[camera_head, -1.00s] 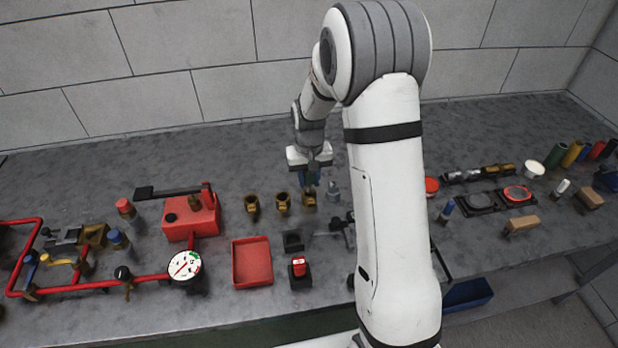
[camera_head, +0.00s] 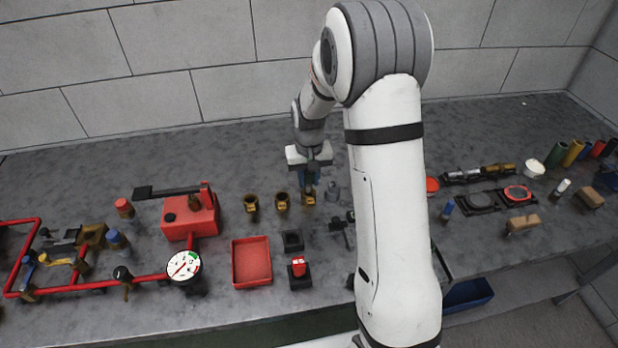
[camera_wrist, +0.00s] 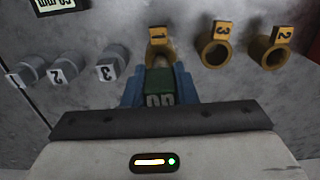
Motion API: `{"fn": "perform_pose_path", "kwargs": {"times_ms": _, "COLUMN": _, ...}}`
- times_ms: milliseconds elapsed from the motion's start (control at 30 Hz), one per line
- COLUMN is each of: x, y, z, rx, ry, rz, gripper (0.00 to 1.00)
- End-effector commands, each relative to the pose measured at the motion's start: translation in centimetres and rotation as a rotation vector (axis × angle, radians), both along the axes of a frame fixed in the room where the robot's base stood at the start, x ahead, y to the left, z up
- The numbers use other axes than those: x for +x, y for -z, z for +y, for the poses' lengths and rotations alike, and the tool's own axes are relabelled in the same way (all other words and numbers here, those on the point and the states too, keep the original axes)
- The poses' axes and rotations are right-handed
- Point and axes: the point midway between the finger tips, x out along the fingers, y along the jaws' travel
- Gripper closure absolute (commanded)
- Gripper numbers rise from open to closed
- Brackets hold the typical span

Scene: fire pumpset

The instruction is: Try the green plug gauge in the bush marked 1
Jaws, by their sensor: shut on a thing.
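My gripper (camera_wrist: 159,88) is shut on the green plug gauge (camera_wrist: 159,80), which shows between the blue fingers in the wrist view. The bush marked 1 (camera_wrist: 158,36) is a brass ring with a yellow tag, straight ahead of the gauge. The gauge's far end is hidden, so I cannot tell whether it is inside the bore or just in front of it. In the head view my gripper (camera_head: 309,180) is directly over the rightmost brass bush (camera_head: 308,199). The bushes marked 3 (camera_wrist: 214,52) and 2 (camera_wrist: 270,50) stand beside it, apparently empty.
Grey pieces tagged 2 (camera_wrist: 66,69) and 3 (camera_wrist: 114,66) stand on the other side of bush 1. A red tray (camera_head: 252,262), a small black holder (camera_head: 293,240) and a red-topped block (camera_head: 299,268) lie nearer the bench front. A red pump box (camera_head: 190,220) stands left.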

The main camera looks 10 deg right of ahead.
Motion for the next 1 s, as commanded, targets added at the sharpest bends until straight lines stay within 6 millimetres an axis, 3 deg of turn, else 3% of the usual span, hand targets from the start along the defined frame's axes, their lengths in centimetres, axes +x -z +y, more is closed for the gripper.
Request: {"fn": "perform_pose_path", "kwargs": {"times_ms": 1000, "x": 0.0, "y": 1.3, "z": 0.0, "rx": 0.0, "ry": 0.0, "rz": 0.0, "gripper": 1.0}}
